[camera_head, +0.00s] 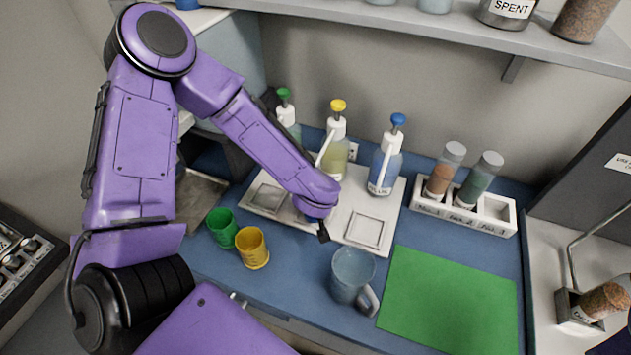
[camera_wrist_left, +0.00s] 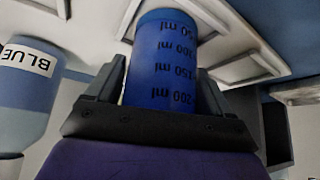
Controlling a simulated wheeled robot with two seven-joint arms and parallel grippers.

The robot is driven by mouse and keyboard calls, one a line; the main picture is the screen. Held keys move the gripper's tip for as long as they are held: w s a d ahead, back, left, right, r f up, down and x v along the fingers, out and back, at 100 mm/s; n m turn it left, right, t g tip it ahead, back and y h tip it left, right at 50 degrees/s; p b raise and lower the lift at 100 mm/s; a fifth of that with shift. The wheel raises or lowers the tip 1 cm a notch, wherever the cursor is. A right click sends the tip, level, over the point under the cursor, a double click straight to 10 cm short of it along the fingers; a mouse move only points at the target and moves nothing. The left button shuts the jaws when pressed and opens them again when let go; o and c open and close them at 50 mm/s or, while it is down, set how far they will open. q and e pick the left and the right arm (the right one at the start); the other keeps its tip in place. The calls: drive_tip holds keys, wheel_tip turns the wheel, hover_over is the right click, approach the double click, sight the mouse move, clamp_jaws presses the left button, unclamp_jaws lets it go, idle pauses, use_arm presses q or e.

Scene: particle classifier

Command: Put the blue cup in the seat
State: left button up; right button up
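The blue cup (camera_wrist_left: 165,62), marked in ml, is between the fingers of my left gripper (camera_head: 316,226), which is shut on it. In the head view only a sliver of the cup shows under my left wrist. A white tray (camera_head: 345,208) lies below, with square recessed seats; one seat (camera_head: 268,197) is at its left and another seat (camera_head: 365,230) at its right. The tray's middle is hidden by my left arm. The cup is over or at this middle part; I cannot tell whether it touches the tray. My right gripper is not in view.
Pump bottles with green (camera_head: 285,108), yellow (camera_head: 335,145) and blue (camera_head: 387,160) tops stand behind. A green cup (camera_head: 222,228), a yellow cup (camera_head: 253,248) and a grey-blue mug (camera_head: 352,276) stand in front. A vial rack (camera_head: 465,210) and green mat (camera_head: 450,300) are right.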

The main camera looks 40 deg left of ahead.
use_arm(q)
drive_tip(key=shift+o, duration=0.2)
drive_tip(key=shift+w, duration=0.1)
drive_tip(key=shift+r, duration=0.1)
drive_tip(key=p+v, duration=0.1)
drive_tip(key=v, duration=1.1)
idle(1.6)
